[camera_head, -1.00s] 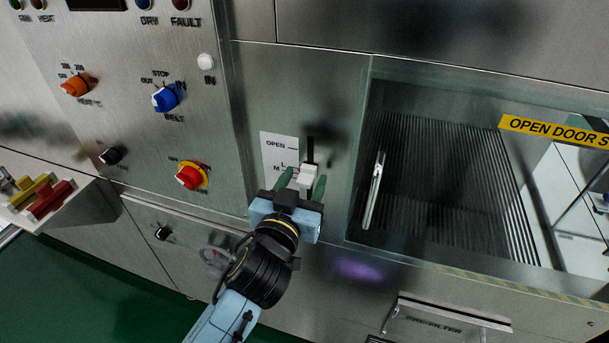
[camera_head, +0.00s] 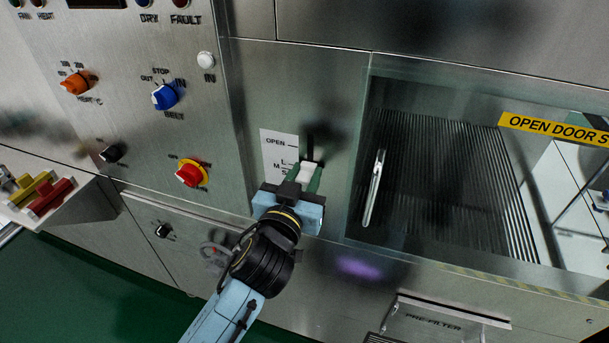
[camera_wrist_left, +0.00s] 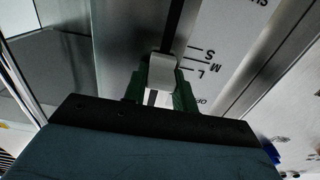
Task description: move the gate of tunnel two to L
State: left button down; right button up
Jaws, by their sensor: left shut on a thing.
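The gate's white slider knob (camera_head: 311,168) sits in a dark vertical slot on the steel panel. The scale plate (camera_head: 279,149) to its left reads OPEN at the top, with L and M lower down. My left gripper (camera_head: 305,177) is shut on the knob, its green fingers on either side of it. In the left wrist view the knob (camera_wrist_left: 162,68) shows between the fingers (camera_wrist_left: 160,88), close to the L and M marks on the upside-down scale (camera_wrist_left: 222,60); the exact mark is hard to tell. My right gripper is out of view.
A glass window (camera_head: 440,190) with a metal handle (camera_head: 374,188) is right of the slot. A control panel with an orange knob (camera_head: 75,84), blue knob (camera_head: 166,96) and red-yellow knob (camera_head: 190,174) is at left. A pre-filter drawer (camera_head: 440,322) is below right.

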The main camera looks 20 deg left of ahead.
pick_arm(q)
jog(key=shift+f, duration=0.15)
jog(key=c, duration=1.1)
grip_release()
jog(key=s+b, duration=0.2)
jog(key=s, duration=1.1)
jog(key=shift+s+a, duration=0.2)
